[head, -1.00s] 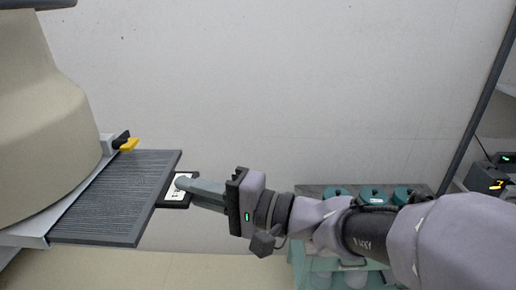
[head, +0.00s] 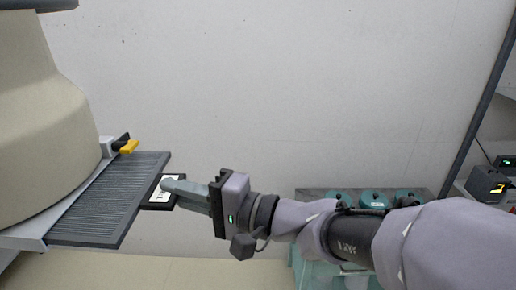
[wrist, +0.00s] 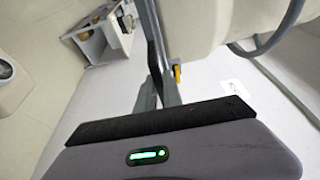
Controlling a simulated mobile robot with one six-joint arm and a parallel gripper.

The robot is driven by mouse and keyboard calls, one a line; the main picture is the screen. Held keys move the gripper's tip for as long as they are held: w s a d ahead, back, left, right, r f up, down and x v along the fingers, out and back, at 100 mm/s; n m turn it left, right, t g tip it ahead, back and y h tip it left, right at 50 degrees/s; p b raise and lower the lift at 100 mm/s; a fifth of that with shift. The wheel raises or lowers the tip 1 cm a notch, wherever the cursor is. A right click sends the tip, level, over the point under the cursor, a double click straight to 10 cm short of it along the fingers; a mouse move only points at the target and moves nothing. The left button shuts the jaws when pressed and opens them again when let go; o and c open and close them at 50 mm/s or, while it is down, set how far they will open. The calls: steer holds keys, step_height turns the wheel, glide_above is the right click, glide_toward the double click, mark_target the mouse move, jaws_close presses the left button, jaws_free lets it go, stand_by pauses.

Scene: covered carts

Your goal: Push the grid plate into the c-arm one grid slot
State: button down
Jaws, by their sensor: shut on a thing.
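The grid plate (head: 112,200) is a dark ribbed panel in the head view. Its left part sits in the light grey slot under the beige c-arm housing (head: 40,130), and its right part sticks out. A black tab with a white label (head: 164,188) is at the plate's right edge. My gripper (head: 172,185) is shut on this tab, and its fingers cover part of the label. In the wrist view, the fingers (wrist: 165,92) show beyond the dark gripper body, with the plate seen as a thin dark edge. The plate's inner end is hidden.
A yellow and black latch (head: 129,146) is at the slot's back corner. A cart with teal-lidded containers (head: 373,199) stands behind my arm. A dark pole (head: 478,100) and a shelf with devices are at the right. Plain wall lies behind the plate.

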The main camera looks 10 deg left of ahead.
mark_target(120, 188)
steer(key=shift+s+a+b, duration=0.4)
steer(key=shift+a+b, duration=0.1)
steer(key=shift+a, duration=1.2)
steer(key=shift+s+a+b, duration=0.4)
steer(key=shift+a+b, duration=0.1)
steer(key=shift+a, duration=1.2)
steer(key=shift+s+a+b, duration=0.4)
steer(key=shift+a+b, duration=0.1)
steer(key=shift+a, duration=1.2)
steer(key=c, duration=1.4)
jaws_free()
steer(key=s+d+b, duration=0.1)
steer(key=d+b, duration=0.2)
steer(key=d, duration=1.4)
steer(key=shift+s+d, duration=0.25)
steer(key=shift+s, duration=0.05)
